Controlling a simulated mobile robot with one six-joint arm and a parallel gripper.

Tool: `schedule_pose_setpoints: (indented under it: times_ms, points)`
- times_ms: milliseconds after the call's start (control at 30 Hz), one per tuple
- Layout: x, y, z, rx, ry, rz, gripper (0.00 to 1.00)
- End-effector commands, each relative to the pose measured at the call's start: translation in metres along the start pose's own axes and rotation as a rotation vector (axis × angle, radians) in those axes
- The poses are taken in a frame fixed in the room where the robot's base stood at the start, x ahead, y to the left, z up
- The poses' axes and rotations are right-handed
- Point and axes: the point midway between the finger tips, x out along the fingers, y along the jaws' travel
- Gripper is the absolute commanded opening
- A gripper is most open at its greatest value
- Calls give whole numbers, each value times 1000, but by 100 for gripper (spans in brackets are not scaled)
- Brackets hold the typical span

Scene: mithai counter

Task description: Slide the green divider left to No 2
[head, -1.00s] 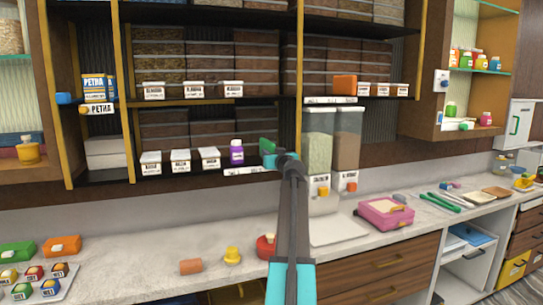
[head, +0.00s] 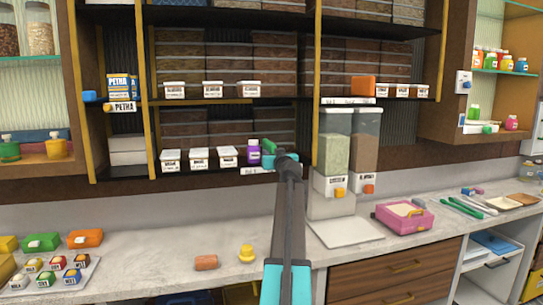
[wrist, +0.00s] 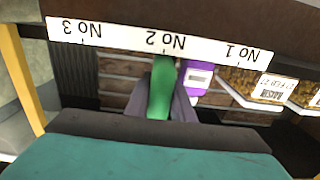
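The green divider (head: 268,146) stands on the lower shelf just right of the purple jar (head: 253,151). In the wrist view, which is upside down, the divider (wrist: 160,92) lines up with the No 2 mark on the white label strip (wrist: 120,37). No 1 is at the right there and No 3 at the left. My gripper (wrist: 162,105) has a grey finger on each side of the divider and appears closed on it.
White tubs (head: 199,158) stand in a row left of the purple jar, which is very close to the divider. A yellow upright post (head: 316,95) and two clear dispensers (head: 335,150) are at the right. The counter (head: 150,265) below holds loose items.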

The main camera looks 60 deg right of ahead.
Motion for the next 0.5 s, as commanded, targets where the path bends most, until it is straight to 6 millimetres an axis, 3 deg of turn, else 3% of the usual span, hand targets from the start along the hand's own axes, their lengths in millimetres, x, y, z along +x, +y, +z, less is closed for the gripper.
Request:
schedule_pose_setpoints:
  times_ms: [100, 500]
  points:
    - [0, 3, -2, 1, 1, 2, 39]
    - [-3, 5, 0, -1, 1, 6, 39]
